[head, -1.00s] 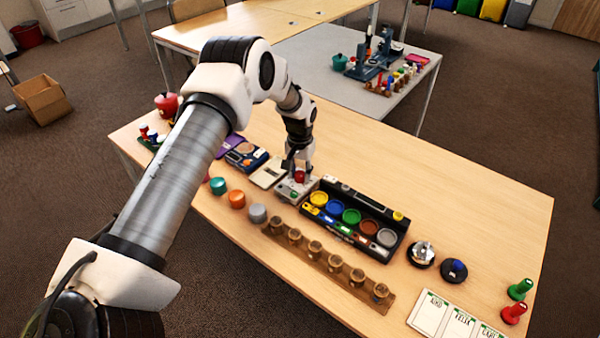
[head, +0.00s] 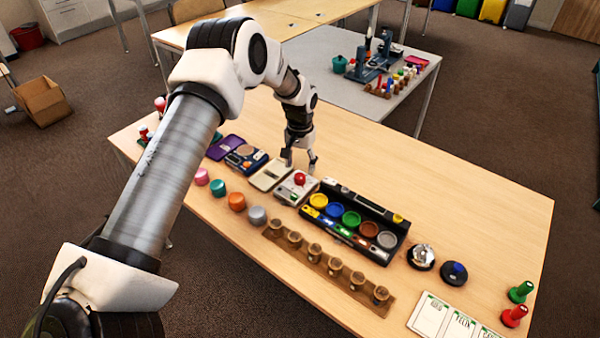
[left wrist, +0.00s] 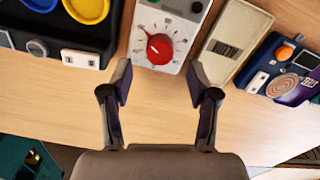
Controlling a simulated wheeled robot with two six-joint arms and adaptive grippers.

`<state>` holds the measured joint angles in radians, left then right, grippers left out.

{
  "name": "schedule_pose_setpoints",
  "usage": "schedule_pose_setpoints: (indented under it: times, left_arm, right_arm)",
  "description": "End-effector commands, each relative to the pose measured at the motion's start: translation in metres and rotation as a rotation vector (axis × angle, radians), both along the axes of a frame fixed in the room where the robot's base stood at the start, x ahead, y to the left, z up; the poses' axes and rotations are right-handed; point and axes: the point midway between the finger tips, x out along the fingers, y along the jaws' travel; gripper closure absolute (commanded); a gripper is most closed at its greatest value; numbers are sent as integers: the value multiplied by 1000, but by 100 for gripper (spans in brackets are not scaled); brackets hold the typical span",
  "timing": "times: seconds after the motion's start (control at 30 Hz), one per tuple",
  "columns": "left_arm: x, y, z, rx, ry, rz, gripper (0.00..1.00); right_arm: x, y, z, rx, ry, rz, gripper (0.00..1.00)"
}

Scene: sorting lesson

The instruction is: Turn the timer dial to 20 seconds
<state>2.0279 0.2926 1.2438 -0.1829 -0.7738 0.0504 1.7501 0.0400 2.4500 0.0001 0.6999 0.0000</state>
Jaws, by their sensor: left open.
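The timer is a pale box (head: 289,190) with a red dial (head: 300,179), lying on the wooden table left of the black sorting tray. In the left wrist view the red dial (left wrist: 159,48) sits on a white face with tick marks around it; its numbers are too small to read. My left gripper (head: 300,168) is open and empty, just behind the timer in the head view. In the wrist view its fingertips (left wrist: 160,75) are apart, near the timer's edge, not around the dial. My right gripper is not in view.
The black tray (head: 402,242) with coloured round cups stands right of the timer. A cream box (head: 270,175) and a blue device (head: 245,160) are close on its left. A wooden rack (head: 320,268) of small jars lies in front. The table behind the timer is clear.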

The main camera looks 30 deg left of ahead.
Motion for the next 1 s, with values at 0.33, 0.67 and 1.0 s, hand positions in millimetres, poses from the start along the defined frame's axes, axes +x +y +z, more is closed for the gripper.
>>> schedule_pose_setpoints:
  times: [0.33, 0.67, 1.0]
  left_arm:
    - [0, 0, 71, 0, 0, 0, 40]
    - [0, 0, 75, 0, 0, 0, 40]
    - [0, 0, 90, 0, 0, 0, 40]
  right_arm:
    - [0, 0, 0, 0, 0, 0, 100]
    - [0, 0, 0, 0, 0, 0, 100]
    - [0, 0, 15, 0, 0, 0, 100]
